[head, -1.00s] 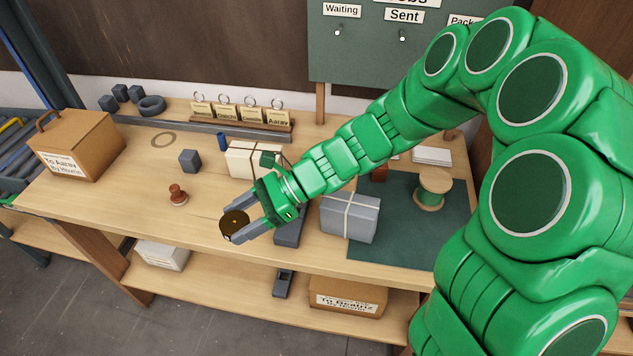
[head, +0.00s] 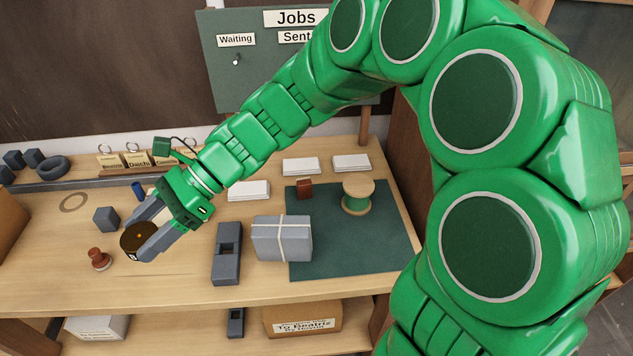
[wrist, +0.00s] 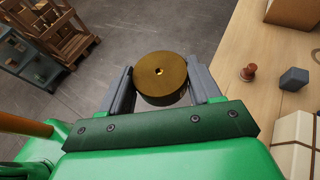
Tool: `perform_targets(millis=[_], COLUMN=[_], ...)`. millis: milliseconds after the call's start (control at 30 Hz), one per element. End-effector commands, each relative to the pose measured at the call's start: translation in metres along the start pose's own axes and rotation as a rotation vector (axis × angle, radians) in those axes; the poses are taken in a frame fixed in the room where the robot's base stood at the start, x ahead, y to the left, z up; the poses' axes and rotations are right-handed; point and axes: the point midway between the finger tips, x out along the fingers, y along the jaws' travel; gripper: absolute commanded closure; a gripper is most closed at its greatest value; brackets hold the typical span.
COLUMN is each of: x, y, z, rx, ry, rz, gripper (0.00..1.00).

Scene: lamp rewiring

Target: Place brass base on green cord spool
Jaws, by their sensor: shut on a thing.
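The brass base is a dark brassy disc (head: 138,237) with a small hole in its middle. My gripper (head: 139,240) is shut on it and holds it above the left part of the bench, near the front. The wrist view shows the brass base (wrist: 161,78) flat between the two grey fingers (wrist: 160,88). The green cord spool (head: 358,196) stands upright on the dark green mat at the right, with a pale wooden top disc and green cord below. The spool is well to the right of my gripper and apart from it.
A grey parcel tied with string (head: 283,238) and a dark grey block-shaped tool (head: 227,254) stand between my gripper and the spool. A red-brown stamp (head: 99,259) and grey cube (head: 106,219) are at left. The green mat (head: 375,245) has bare room in front.

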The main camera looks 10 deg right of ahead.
Motion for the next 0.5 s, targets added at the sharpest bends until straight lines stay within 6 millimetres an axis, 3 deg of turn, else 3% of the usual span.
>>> perform_targets(millis=[167, 500], x=[-0.008, 0.001], y=[-0.001, 0.025], z=[0.019, -0.013], rx=[-0.001, -0.048], ry=[0.0, -0.001], rz=[-0.002, 0.124], gripper=[0.83, 0.83])
